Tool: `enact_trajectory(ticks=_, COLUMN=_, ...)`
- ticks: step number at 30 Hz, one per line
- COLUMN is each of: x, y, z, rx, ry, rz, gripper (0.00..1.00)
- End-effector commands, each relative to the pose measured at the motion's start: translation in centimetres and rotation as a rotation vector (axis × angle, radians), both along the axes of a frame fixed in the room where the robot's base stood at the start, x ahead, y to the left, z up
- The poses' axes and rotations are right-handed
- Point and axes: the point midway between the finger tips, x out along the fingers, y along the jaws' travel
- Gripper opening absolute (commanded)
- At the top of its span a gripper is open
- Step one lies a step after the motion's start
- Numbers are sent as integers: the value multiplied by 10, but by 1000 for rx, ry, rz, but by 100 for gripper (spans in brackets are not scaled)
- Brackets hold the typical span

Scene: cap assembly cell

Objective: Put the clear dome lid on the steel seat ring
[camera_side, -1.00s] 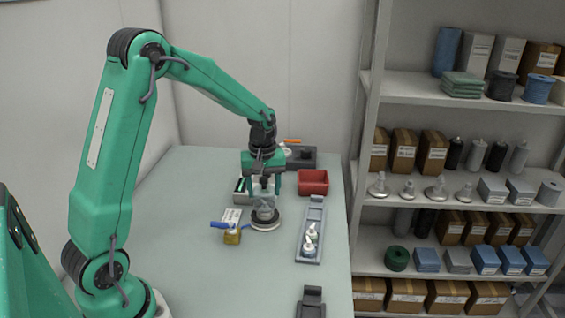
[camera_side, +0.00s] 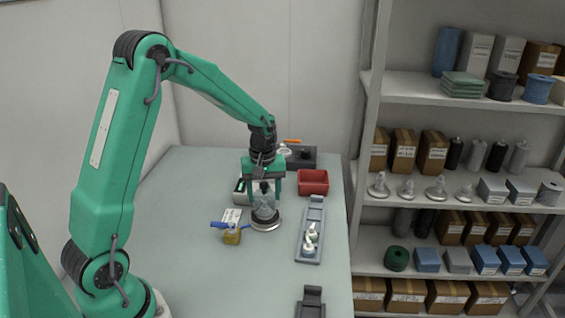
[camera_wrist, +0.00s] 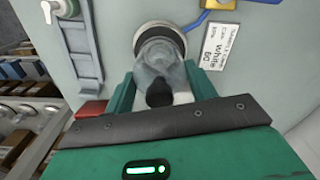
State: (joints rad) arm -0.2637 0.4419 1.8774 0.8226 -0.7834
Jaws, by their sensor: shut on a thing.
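The clear dome lid (camera_side: 264,203) with its dark knob is held upright between the fingers of my green gripper (camera_side: 264,190). It also shows in the wrist view (camera_wrist: 160,74), with the dark knob between the fingers of my gripper (camera_wrist: 160,95). The steel seat ring (camera_side: 266,225) lies on the table directly below the dome; it shows in the wrist view (camera_wrist: 160,31) as a pale ring with a dark inner band. The dome overlaps the ring in both views, and I cannot tell whether they touch.
A yellow block with a blue handle (camera_side: 231,236) stands just left of the ring, by a printed label (camera_wrist: 221,47). A red bin (camera_side: 313,182) stands behind. The table's front left is clear.

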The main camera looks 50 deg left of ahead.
Motion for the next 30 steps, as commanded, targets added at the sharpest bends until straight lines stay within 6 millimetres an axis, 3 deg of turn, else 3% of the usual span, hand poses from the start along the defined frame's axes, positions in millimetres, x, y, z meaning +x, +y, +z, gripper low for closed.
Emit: enact_trajectory(ticks=30, x=0, y=0, z=-8, rx=0, ry=0, rz=0, gripper=33)
